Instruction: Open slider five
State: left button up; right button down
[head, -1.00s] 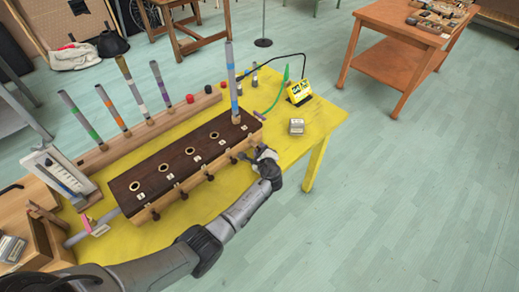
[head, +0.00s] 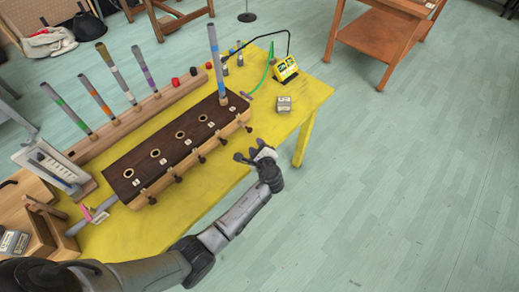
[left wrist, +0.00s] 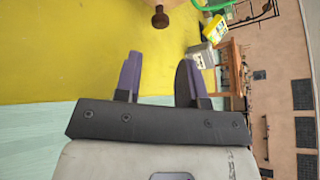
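A long wooden box (head: 215,149) with a dark top stands on the yellow table. Its top has a row of round holes with small number labels, and dark slider knobs line its front. The end knob (head: 248,127) is at the right end, below an upright grey and blue tube (head: 216,65). How far its slider is out is not clear. My left gripper (head: 246,154) is open and empty, just in front of the box's right end and apart from it. In the left wrist view a dark round knob (left wrist: 160,19) lies ahead of the open fingers (left wrist: 158,82). My right gripper is out of view.
Colour-banded tubes (head: 117,72) stand in a wooden rail behind the box. A yellow device (head: 285,69) and a small grey block (head: 284,104) sit at the yellow table's (head: 205,187) right end. Floor is free to the right.

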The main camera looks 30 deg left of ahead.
pick_arm(q)
jog(key=shift+v, duration=1.4)
